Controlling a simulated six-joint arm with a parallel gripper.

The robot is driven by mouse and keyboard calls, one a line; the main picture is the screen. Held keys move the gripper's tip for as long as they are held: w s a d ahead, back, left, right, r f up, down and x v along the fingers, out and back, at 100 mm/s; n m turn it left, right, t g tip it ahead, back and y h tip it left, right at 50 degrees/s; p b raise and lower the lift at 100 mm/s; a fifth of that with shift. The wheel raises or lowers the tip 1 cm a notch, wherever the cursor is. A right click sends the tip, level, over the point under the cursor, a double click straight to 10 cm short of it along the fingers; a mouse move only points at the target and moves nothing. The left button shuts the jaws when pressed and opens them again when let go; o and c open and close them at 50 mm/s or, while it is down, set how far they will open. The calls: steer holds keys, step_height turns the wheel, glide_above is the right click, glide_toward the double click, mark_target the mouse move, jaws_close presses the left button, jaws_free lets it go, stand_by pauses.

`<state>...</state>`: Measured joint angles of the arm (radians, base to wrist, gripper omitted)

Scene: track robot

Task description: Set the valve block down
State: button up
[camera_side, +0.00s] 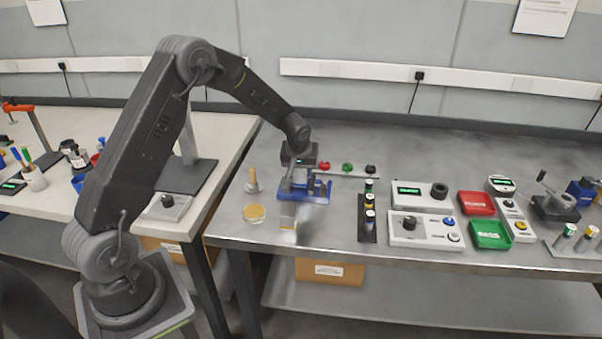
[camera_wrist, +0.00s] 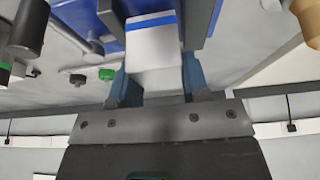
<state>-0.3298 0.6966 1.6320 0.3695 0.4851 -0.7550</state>
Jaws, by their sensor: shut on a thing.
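The valve block (camera_wrist: 152,45) is a pale block with a blue stripe across it. In the wrist view it sits between the two blue-grey fingers of my gripper (camera_wrist: 155,78), which is shut on it. In the side view my gripper (camera_side: 298,172) points down at the left part of the steel bench. A blue fixture (camera_side: 320,190) is right by my gripper, and blue surfaces also show behind the block in the wrist view. Whether the block touches anything beneath it I cannot tell.
A round dish (camera_side: 253,212) and a wooden-handled stamp (camera_side: 253,182) stand left of my gripper. A rack of small cylinders (camera_side: 367,222) and a grey control box (camera_side: 425,230) stand to the right. Red and green knobs (camera_side: 347,168) line the back. The steel bench (camera_side: 335,235) is bare before the rack.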

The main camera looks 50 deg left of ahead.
steer(key=shift+f, duration=0.7)
steer(key=shift+f, duration=0.1)
steer(key=o, duration=1.1)
steer(key=s+d+r+m, duration=0.1)
steer(key=s+d+r, duration=0.3)
steer(key=r, duration=0.5)
steer(key=s+d+r+m, duration=0.1)
steer(key=s+d+r, duration=0.3)
steer(key=r, duration=0.5)
steer(key=s+d+r+m+h, duration=0.1)
steer(key=s+d+m, duration=0.1)
steer(key=s+d, duration=0.2)
steer(key=s+d+r+m+t+h, duration=0.1)
steer(key=s+d, duration=0.3)
steer(key=s, duration=0.6)
steer(key=s+d+r+m+t+h, duration=0.1)
steer(key=s+d+r+m, duration=0.2)
steer(key=s, duration=0.5)
steer(key=shift+d+r+m, duration=0.1)
steer(key=shift+d+m, duration=0.4)
steer(key=shift+d, duration=0.2)
